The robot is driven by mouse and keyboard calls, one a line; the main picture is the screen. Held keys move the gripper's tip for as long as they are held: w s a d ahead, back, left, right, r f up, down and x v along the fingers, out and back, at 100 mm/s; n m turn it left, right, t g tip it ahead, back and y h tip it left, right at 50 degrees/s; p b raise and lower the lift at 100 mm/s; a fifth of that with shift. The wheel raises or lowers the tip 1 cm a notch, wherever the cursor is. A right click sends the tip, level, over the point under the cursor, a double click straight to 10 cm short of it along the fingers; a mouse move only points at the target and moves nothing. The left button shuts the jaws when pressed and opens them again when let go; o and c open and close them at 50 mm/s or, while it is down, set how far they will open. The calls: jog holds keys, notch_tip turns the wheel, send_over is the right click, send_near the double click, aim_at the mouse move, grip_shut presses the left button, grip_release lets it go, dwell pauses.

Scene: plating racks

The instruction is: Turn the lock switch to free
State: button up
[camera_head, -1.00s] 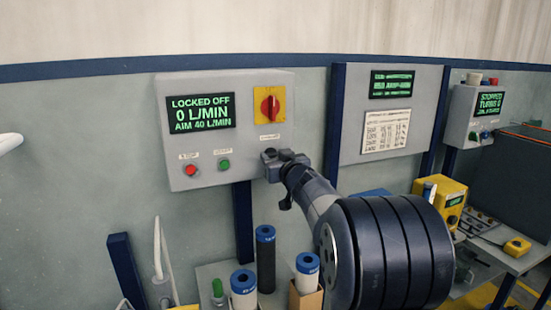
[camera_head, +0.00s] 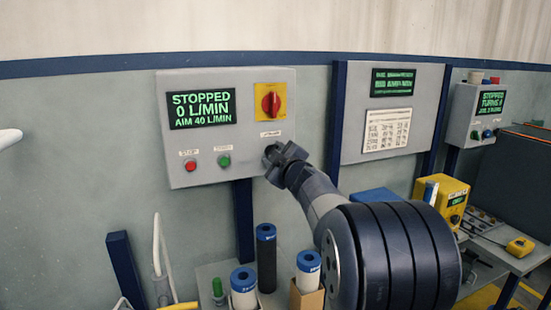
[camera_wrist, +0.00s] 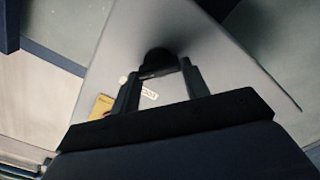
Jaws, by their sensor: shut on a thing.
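The grey control box (camera_head: 215,85) hangs on the wall, and its display (camera_head: 201,109) reads "STOPPED, 0 L/MIN, AIM 40 L/MIN". My gripper (camera_head: 275,157) is at the box's lower right corner, shut on the lock switch, and hides it in the head view. In the wrist view the dark round lock switch (camera_wrist: 157,60) shows between the tips of my gripper (camera_wrist: 158,72). A small label with blurred writing lies beside the switch.
Above my gripper is a red rotary switch (camera_head: 271,102) on a yellow plate. Left of it are a red button (camera_head: 190,165) and a green button (camera_head: 224,160). Blue-capped cylinders (camera_head: 266,250) stand below. A second panel (camera_head: 390,110) is to the right.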

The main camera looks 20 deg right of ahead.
jog(key=shift+f+n+b, duration=0.2)
jog(key=shift+n+b, duration=0.95)
jog(key=shift+n, duration=2.65)
jog(key=o, duration=1)
jog(key=shift+s, duration=0.15)
jog(key=s, duration=1)
jog(key=shift+s+a+b, duration=0.1)
jog(key=shift+s+b, duration=0.2)
jog(key=shift+b, duration=0.1)
jog(key=shift+w, duration=0.15)
